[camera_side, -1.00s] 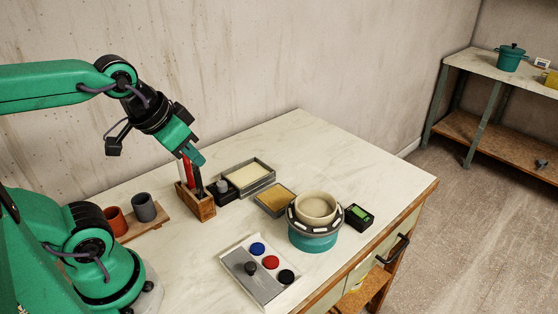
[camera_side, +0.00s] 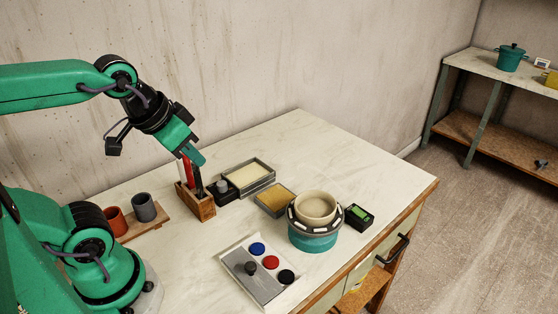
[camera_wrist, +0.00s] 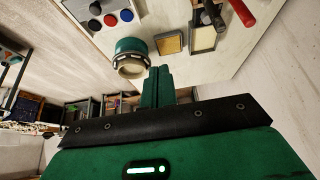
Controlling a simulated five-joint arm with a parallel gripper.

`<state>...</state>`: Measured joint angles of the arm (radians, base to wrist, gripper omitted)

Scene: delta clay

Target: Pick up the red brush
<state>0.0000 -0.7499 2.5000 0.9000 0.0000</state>
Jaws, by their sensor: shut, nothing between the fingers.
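The red brush (camera_side: 187,172) stands upright in a small wooden holder (camera_side: 203,210) on the table, with a dark-handled tool (camera_side: 198,181) beside it. The red brush also shows at the top right of the wrist view (camera_wrist: 243,13), with the dark tool (camera_wrist: 212,14) to its left. My gripper (camera_side: 198,158) is by the upper end of the brush in the side view and partly covers it. In the wrist view my gripper's green fingers (camera_wrist: 158,80) are together with nothing between them, and the red brush is clearly off to their right.
Two cups (camera_side: 144,207) stand on a board left of the holder. Shallow trays (camera_side: 250,177), a turntable with a bowl (camera_side: 315,207), a green block in a black box (camera_side: 359,215) and a panel with coloured buttons (camera_side: 259,270) occupy the table. The table's back right is clear.

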